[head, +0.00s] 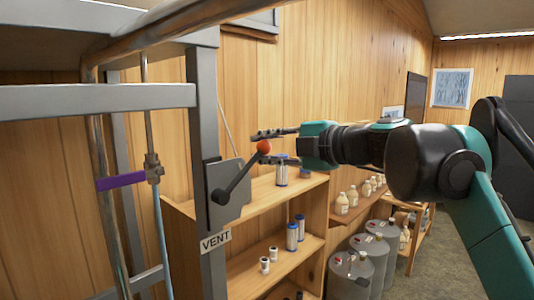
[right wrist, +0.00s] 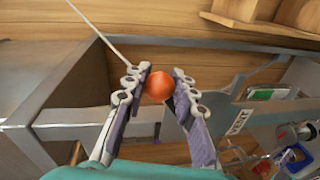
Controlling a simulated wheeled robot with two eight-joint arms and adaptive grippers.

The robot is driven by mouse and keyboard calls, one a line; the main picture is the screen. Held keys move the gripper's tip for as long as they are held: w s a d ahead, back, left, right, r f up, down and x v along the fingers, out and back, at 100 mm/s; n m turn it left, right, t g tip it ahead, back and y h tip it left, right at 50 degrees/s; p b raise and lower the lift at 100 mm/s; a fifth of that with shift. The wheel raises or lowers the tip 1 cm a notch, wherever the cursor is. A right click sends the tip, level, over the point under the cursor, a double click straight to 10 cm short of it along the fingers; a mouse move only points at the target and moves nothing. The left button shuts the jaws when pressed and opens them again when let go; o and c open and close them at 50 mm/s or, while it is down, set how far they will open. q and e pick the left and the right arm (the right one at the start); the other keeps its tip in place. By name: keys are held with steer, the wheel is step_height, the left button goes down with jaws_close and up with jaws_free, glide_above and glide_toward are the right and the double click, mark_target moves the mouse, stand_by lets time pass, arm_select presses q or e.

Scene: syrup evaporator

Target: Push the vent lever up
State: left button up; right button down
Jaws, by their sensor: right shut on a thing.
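The vent lever (head: 238,176) is a dark rod with an orange-red ball knob (head: 264,147). It slants up and to the right from its pivot on a grey plate (head: 228,176), above a white "VENT" label (head: 216,241). My right gripper (head: 268,148) comes in from the right and is shut on the knob, one finger above it and one below. In the right wrist view the knob (right wrist: 159,86) sits between the fingertips. My left gripper is not in view.
A grey metal frame post (head: 205,130) stands just left of the lever. Wooden shelves (head: 255,198) behind hold bottles and small containers. Several grey drums (head: 345,275) stand at the lower right. A purple-handled valve (head: 122,182) is on a pipe at left.

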steer(key=shift+r, duration=0.15)
stand_by(0.3)
steer(key=c, duration=1.2)
jaws_free()
steer(key=shift+s+a, duration=0.2)
steer(key=shift+d, duration=0.2)
steer(key=v, duration=1.1)
steer(key=shift+s+d+r, duration=0.1)
steer(key=shift+s+d, duration=0.1)
steer(key=shift+s, duration=0.1)
